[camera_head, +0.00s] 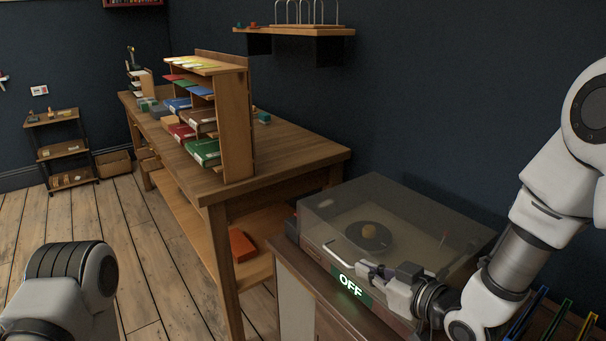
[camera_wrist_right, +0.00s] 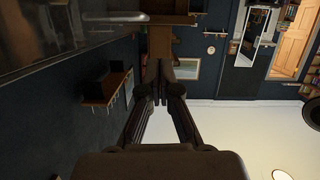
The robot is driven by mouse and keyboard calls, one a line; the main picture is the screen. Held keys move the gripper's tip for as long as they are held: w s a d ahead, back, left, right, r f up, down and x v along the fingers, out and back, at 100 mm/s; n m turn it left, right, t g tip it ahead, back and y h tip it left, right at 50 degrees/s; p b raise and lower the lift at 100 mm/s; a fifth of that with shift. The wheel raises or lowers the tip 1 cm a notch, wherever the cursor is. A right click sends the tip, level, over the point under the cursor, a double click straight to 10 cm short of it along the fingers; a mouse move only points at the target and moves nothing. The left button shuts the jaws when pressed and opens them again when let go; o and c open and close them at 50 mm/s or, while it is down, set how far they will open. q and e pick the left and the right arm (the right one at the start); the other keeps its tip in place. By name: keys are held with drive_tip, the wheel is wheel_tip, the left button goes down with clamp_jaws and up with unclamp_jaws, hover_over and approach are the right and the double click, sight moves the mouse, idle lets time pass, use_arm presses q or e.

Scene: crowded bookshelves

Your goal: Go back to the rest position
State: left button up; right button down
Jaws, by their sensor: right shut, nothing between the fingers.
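My right gripper (camera_head: 362,268) is at the front of a turntable case with a closed, see-through lid (camera_head: 400,215). It is beside the lid's light handle (camera_head: 340,254) and a glowing "OFF" sign (camera_head: 351,285). I cannot tell whether it touches the case. In the right wrist view the two dark fingers (camera_wrist_right: 162,75) meet at their tips with nothing between them. Part of my left arm shows at the lower left, but its gripper is out of view.
The case stands on a dark cabinet (camera_head: 300,283). A wooden table (camera_head: 290,150) with a book rack (camera_head: 237,125) stands behind it to the left. A wall shelf (camera_head: 295,31) hangs above. Upright colored records or folders (camera_head: 555,322) stand at lower right. The wooden floor (camera_head: 125,225) at left is open.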

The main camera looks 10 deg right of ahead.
drive_tip(key=s+d+f+m+g+h+p, duration=0.1)
drive_tip(key=s+f+g+h+p, duration=0.15)
drive_tip(key=s+f, duration=0.4)
drive_tip(key=s+d+f+m+g+h+p, duration=0.1)
drive_tip(key=s+f+m+g+p, duration=0.2)
drive_tip(key=f, duration=0.7)
drive_tip(key=s+d+f+m+g+h, duration=0.1)
drive_tip(key=s+d+f+g, duration=0.1)
drive_tip(key=s, duration=0.4)
drive_tip(key=s+d+f+m+g+h+p, duration=0.1)
drive_tip(key=s+d+f+g, duration=0.1)
drive_tip(key=s, duration=0.4)
drive_tip(key=s+d+f+m+g+h+p, duration=0.1)
drive_tip(key=s+d+f+g+h, duration=0.1)
drive_tip(key=s+f, duration=0.3)
drive_tip(key=shift+s+g, duration=0.65)
drive_tip(key=shift+s, duration=0.1)
